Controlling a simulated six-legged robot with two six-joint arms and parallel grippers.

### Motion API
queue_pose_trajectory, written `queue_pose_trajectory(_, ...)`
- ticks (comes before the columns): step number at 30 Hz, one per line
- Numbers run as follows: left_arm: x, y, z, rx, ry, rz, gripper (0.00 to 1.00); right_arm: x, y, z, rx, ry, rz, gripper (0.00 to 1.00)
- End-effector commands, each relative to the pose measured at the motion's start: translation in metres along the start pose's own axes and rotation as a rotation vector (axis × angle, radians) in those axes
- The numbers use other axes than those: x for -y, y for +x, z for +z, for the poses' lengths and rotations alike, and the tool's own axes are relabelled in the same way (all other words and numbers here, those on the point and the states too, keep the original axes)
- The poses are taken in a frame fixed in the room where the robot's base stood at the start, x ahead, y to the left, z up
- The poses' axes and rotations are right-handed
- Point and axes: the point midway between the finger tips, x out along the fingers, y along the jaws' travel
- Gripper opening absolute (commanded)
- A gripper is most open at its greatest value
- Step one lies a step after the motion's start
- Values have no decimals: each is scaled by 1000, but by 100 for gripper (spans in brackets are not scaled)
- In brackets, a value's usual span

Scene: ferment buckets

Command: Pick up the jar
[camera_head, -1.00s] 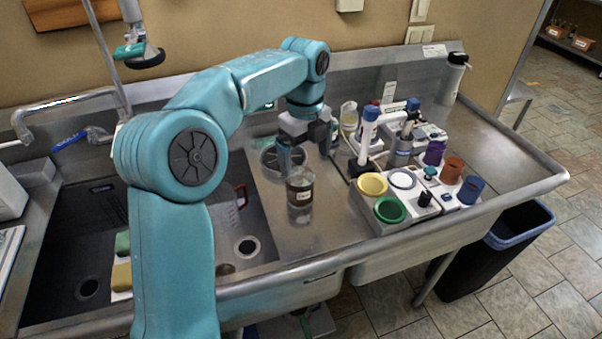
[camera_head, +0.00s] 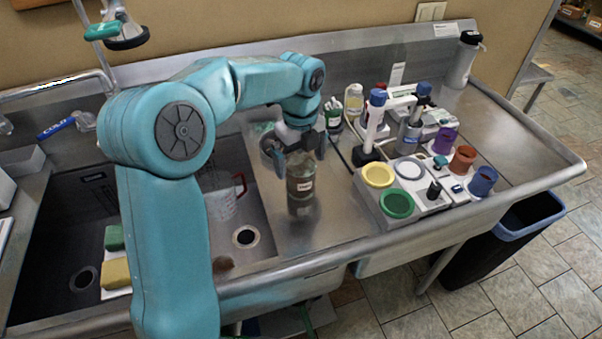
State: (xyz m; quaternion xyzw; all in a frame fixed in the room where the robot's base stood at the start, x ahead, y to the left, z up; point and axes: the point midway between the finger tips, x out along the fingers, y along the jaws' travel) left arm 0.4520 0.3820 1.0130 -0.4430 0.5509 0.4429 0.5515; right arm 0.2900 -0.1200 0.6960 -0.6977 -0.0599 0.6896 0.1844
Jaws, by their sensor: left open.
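The jar (camera_head: 301,187) is a dark, see-through vessel with a small pale label. It stands upright on the steel drainboard, right of the sink basin. My left gripper (camera_head: 299,159) is open and points down at the jar's top from behind. Its two fingers show at either side of the jar's upper part, and I cannot tell whether they touch it. My right gripper is not in view.
The sink basin (camera_head: 60,225) with a clear jug (camera_head: 222,203) and sponges (camera_head: 115,272) lies left. Right of the jar, a tray holds colored cups, including a yellow one (camera_head: 378,175) and a green one (camera_head: 397,204). Pipettes (camera_head: 375,125) stand behind them.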

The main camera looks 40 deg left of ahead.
Motion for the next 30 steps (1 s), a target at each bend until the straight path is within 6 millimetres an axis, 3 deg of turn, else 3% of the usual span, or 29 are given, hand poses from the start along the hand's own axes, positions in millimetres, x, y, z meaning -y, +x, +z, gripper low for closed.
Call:
queue_pose_trajectory(12,4,52,3,-1,0,3,100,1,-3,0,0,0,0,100)
queue_pose_trajectory(20,4,57,4,0,-1,1,100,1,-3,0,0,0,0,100)
queue_pose_trajectory(21,4,56,4,0,-1,1,97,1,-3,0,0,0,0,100)
queue_pose_trajectory(26,4,56,4,0,-1,1,45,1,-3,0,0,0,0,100)
queue_pose_trajectory(27,4,56,4,0,0,1,41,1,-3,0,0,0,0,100)
queue_pose_trajectory(30,4,56,4,0,0,0,41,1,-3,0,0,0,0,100)
